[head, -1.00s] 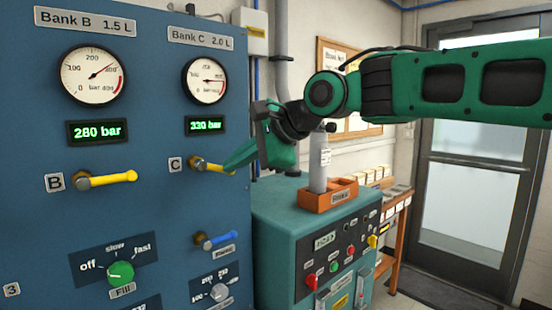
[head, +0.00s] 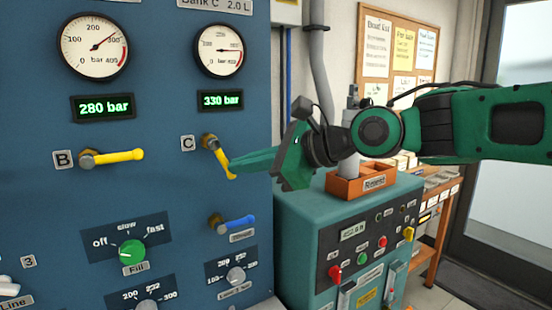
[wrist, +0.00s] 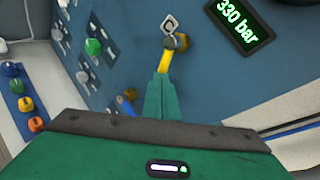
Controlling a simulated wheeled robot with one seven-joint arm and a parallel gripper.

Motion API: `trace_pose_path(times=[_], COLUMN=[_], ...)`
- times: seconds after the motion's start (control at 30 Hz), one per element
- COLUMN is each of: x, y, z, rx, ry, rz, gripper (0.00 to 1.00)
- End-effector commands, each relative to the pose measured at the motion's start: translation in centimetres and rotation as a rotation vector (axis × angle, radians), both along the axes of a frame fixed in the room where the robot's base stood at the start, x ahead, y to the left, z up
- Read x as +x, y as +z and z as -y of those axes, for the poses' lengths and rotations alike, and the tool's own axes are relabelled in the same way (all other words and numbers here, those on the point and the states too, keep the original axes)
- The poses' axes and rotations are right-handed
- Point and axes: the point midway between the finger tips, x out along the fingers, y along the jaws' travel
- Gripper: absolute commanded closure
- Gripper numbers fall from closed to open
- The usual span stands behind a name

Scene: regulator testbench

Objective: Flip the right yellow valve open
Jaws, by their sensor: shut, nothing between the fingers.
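The right yellow valve (head: 218,158) is the lever beside the C label on the blue panel, under the 330 bar display. Its handle now slants steeply down and to the right from its brass pivot. It also shows in the wrist view (wrist: 166,62). My gripper (head: 234,165) is shut and empty, its fingertips at the handle's lower end, appearing to touch it. In the wrist view the closed green fingers (wrist: 161,82) meet the handle's end. The left yellow valve (head: 120,156), by the B label, has its handle pointing right, nearly level.
A blue-handled valve (head: 236,222) sits just below valve C. A green Fill knob (head: 131,252) is lower left. A teal cabinet (head: 310,225) with an orange tray (head: 345,187) stands right of the panel, under my arm.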

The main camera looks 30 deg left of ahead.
Motion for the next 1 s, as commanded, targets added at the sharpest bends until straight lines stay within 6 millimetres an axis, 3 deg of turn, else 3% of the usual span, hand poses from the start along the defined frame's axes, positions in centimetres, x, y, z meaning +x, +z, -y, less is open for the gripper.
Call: trace_pose_path(times=[0.37,1.0], x=[-0.7,-0.8], y=[-0.7,0.9], z=[-0.5,-0.5], rx=[-0.003,-0.002], ry=[0.004,0.005], rz=[0.0,0.002], gripper=[1.0,1.0])
